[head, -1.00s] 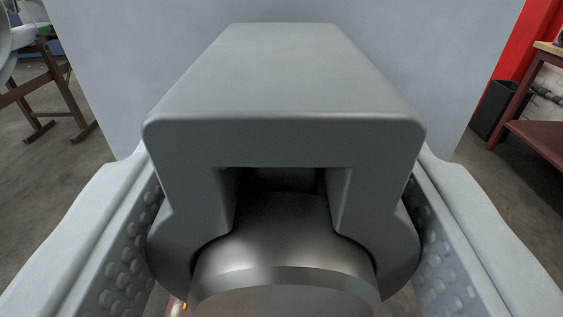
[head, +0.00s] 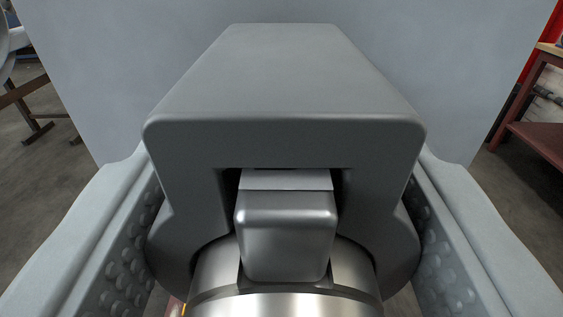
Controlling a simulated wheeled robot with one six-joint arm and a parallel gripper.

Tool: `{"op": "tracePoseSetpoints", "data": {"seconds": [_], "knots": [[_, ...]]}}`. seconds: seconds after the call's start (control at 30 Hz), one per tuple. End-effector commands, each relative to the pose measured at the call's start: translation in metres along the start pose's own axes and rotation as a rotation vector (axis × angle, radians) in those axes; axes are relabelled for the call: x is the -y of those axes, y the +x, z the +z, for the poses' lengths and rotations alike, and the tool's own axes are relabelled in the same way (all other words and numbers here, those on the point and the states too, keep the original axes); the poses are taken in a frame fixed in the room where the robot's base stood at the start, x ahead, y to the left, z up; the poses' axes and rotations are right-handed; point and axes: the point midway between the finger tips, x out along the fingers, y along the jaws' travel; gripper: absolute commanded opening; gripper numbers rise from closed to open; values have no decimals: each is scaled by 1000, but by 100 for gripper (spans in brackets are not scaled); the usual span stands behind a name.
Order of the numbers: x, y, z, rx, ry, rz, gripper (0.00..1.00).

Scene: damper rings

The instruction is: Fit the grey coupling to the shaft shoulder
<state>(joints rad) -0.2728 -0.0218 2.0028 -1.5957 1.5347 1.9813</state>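The grey coupling (head: 285,80) fills the middle of the head view, a smooth block with a notch in its near face. My gripper (head: 283,160) is shut on it, one dimpled finger against each side. The bright metal shaft (head: 212,272) runs through the coupling's round opening and sticks out towards me at the bottom. A rounded metal key (head: 285,240) on top of the shaft lines up with the notch and protrudes from it, with dark gaps at its left and right. The shaft shoulder cannot be made out; the coupling hides its far side.
A large pale grey panel (head: 110,80) stands behind the coupling. A dark red bench (head: 545,138) is at the right edge, and a brown trestle leg (head: 35,105) is at the left. Bare floor lies between.

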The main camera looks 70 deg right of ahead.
Motion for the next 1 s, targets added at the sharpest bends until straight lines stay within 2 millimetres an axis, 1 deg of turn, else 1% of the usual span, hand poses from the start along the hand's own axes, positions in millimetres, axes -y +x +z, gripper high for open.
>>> {"op": "tracePoseSetpoints", "data": {"seconds": [0.77, 0.8, 0.9, 1.0], "knots": [[0, 5, -1, -1, 1, 0, 12], [0, 5, -1, -1, 1, 0, 61], [0, 5, 0, -1, 1, 0, 79], [0, 5, 0, 0, 1, 0, 79]]}}
